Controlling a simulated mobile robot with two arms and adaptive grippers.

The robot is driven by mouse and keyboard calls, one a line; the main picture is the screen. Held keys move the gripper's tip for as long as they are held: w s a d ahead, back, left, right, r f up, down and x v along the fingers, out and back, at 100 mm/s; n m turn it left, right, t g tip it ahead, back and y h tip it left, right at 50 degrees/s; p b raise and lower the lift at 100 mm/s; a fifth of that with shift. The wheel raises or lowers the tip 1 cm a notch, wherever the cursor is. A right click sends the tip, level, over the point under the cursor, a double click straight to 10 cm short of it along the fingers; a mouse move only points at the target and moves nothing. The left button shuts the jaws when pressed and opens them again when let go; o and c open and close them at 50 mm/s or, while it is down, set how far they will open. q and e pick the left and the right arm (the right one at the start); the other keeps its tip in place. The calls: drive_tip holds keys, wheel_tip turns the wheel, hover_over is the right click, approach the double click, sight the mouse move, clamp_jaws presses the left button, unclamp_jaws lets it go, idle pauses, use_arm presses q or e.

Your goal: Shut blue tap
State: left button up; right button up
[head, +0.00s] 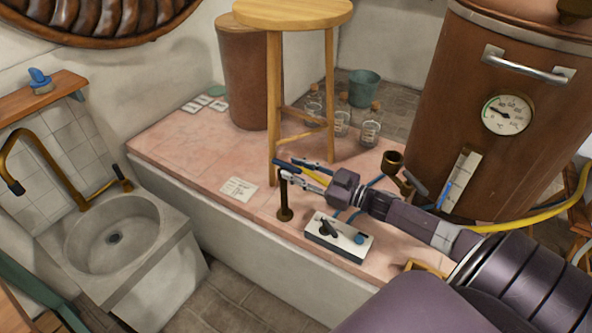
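The blue tap is a dark brass standpipe (285,205) with a blue lever handle (284,165) on top, on the pink tiled ledge in the head view. My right gripper (291,168) reaches in from the right at the height of the handle. Its two fingers are spread apart, one behind and one in front, with the blue handle close to the fingertips. I cannot tell whether a finger touches the handle. My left gripper is not in view.
A wooden stool (292,14) stands just behind the tap. A control box (340,238) sits in front of my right gripper. A copper boiler (500,110) with a gauge stands right. A stone sink (112,235) is left. Glass jars (370,133) stand behind.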

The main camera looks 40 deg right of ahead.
drive_tip(key=shift+s+d, duration=0.1)
drive_tip(key=v, duration=0.7)
drive_tip(key=shift+s, duration=0.15)
idle(0.6)
